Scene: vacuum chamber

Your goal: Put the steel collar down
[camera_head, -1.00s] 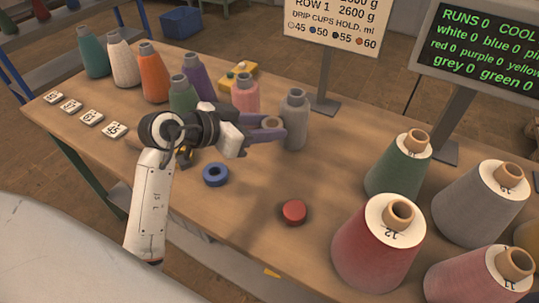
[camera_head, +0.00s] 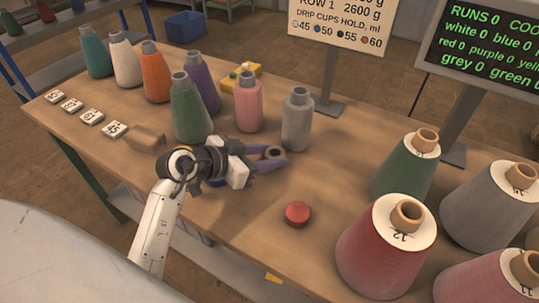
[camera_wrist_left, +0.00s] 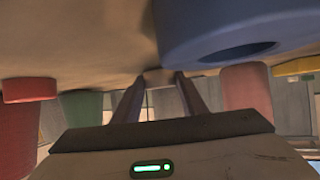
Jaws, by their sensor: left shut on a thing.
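My left gripper (camera_head: 272,157) reaches in from the left over the middle of the wooden table. Its purple-grey fingers are shut on a small ring, the steel collar (camera_head: 274,152), which looks brownish grey. In the left wrist view the two fingers (camera_wrist_left: 160,82) converge on the collar (camera_wrist_left: 158,76), seen only as a small tan-grey patch against the table. I cannot tell whether the collar touches the tabletop. My right gripper is not in view.
A blue ring (camera_wrist_left: 228,32) lies close to my left gripper. A red disc (camera_head: 298,214) lies in front on the right. Grey (camera_head: 297,120), pink (camera_head: 248,104) and green (camera_head: 190,110) cones stand behind; large cones stand right. Bare table (camera_head: 335,165) lies right of the fingers.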

